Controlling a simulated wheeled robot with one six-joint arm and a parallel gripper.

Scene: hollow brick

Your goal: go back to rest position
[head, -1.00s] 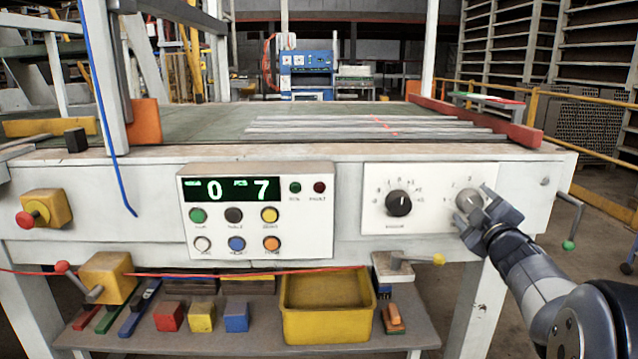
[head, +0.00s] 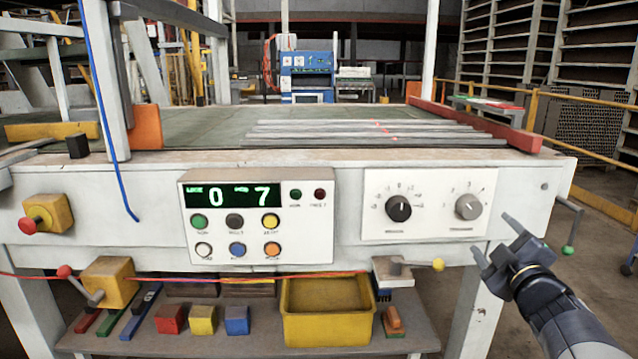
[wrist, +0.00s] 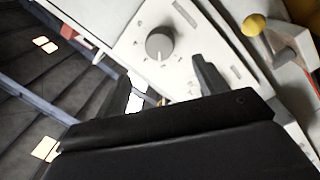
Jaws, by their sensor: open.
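My gripper (head: 497,247) is open and empty. In the head view it is at the lower right, in front of the bench's right end, below and right of the grey right-hand knob (head: 468,206). That knob sits on the white dial panel (head: 432,230) beside a black knob (head: 398,208), and nothing touches it. In the wrist view the grey knob (wrist: 160,44) shows on its panel, beyond the open fingers and apart from them.
A crank with a green tip (head: 568,250) hangs at the bench's right end, close to my gripper. A yellow-knobbed lever (head: 438,265) sticks out under the bench front. A yellow bin (head: 328,325) and several coloured blocks stand on the lower shelf.

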